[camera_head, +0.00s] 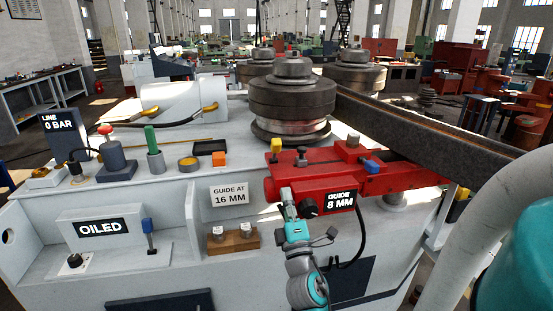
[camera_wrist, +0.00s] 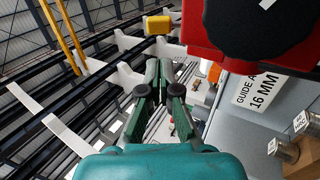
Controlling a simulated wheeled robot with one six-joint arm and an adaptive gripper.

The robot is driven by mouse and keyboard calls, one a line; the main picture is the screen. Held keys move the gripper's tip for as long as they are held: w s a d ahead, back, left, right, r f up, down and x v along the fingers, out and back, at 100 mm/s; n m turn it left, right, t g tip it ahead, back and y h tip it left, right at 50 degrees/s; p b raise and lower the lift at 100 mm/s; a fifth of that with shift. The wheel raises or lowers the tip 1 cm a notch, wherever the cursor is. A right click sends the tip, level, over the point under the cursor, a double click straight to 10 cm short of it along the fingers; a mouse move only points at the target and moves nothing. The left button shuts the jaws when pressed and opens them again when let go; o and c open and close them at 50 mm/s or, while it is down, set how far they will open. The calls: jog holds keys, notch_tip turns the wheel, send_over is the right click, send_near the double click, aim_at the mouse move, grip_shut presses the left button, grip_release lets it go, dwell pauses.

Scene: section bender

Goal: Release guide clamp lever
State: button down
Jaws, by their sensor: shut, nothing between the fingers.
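The red guide (camera_head: 330,170) lies on top of the machine, with a display reading "GUIDE 8 MM" (camera_head: 341,201) on its front. A yellow-capped handle (camera_head: 276,146) stands up at its left end; the yellow cap also shows in the wrist view (camera_wrist: 158,25). A blue knob (camera_head: 371,166) sits further right. No lever is labelled, so I cannot tell for sure which is the clamp lever. My gripper (camera_head: 287,194) is shut and empty, in front of the guide's left end, below the yellow cap. In the wrist view its fingertips (camera_wrist: 159,68) point toward the cap, apart from it.
A black round knob (camera_head: 308,206) is close right of my gripper; it looms in the wrist view (camera_wrist: 262,25). A "GUIDE AT 16 MM" sign (camera_head: 229,195) and a wooden block with metal pieces (camera_head: 232,242) are to the left. Large rollers (camera_head: 291,95) and a steel beam (camera_head: 440,122) stand behind.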

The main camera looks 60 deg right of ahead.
aim_at(276, 150)
jog(key=shift+x, duration=6.05)
